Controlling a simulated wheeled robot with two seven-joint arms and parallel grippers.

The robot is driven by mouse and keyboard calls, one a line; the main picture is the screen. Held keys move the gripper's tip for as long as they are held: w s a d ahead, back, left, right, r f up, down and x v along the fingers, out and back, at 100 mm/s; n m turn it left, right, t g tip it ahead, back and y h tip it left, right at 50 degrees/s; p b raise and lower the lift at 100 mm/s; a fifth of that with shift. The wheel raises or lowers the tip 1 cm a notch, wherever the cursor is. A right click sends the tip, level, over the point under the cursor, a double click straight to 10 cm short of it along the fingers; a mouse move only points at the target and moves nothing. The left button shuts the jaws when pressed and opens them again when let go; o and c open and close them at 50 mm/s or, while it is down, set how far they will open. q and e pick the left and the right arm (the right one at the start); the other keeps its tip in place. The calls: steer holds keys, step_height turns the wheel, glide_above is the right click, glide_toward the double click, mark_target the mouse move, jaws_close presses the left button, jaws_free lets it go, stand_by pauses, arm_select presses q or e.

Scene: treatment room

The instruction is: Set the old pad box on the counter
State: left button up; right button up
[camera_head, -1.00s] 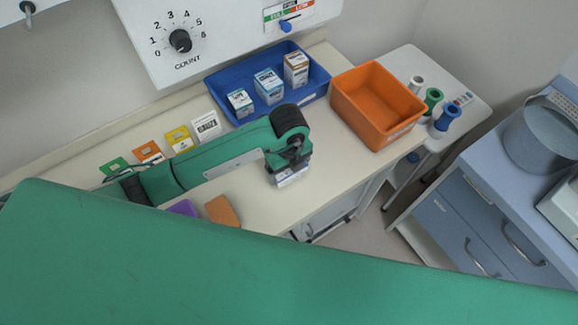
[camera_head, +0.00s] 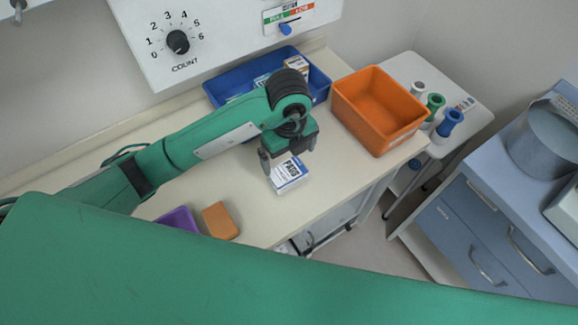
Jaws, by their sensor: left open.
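The pad box (camera_head: 289,174), white with a blue band and the word PADS, is on the cream counter (camera_head: 330,172) near its front edge. My left gripper (camera_head: 282,161) is open just above and behind the box, with its fingers near the box's far end. I cannot tell whether a finger still touches it. My right gripper is not in view.
A blue tray (camera_head: 222,86) with several small boxes stands behind my left arm. An orange bin (camera_head: 377,138) is at the counter's right end. A purple item (camera_head: 178,218) and an orange block (camera_head: 220,220) lie front left. A count dial (camera_head: 178,42) is above.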

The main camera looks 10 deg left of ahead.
arm_select(q)
steer(key=shift+r, duration=1.3)
